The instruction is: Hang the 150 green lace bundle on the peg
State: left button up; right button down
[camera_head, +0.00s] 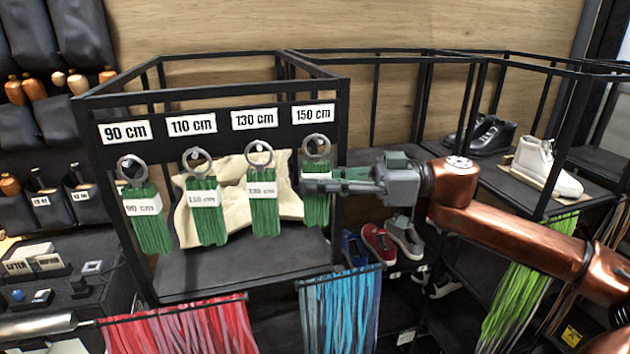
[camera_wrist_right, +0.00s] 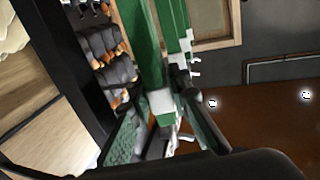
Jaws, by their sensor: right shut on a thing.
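The 150 green lace bundle (camera_head: 317,210) hangs upright with its metal ring (camera_head: 316,148) just under the 150 cm label (camera_head: 313,113). The ring is level with the other hung rings; I cannot tell whether the peg passes through it. My right gripper (camera_head: 312,184) comes in from the right and is shut on the bundle around its tag, just below the ring, hiding the tag's print. In the right wrist view, the green laces (camera_wrist_right: 150,45) and a white band (camera_wrist_right: 162,102) lie between the fingers (camera_wrist_right: 163,128). My left gripper is not in view.
Green bundles tagged 90 cm (camera_head: 150,225), 110 cm (camera_head: 207,218) and 130 cm (camera_head: 264,212) hang to the left on the black rack (camera_head: 215,125). A beige cloth (camera_head: 232,180) is behind them. Shoes (camera_head: 545,165) stand on the right shelf. Red (camera_head: 185,330) and blue laces (camera_head: 340,310) hang below.

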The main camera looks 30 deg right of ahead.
jog(key=c, duration=1.7)
grip_release()
jog(key=shift+c, duration=0.2)
jog(key=shift+s+r, duration=0.1)
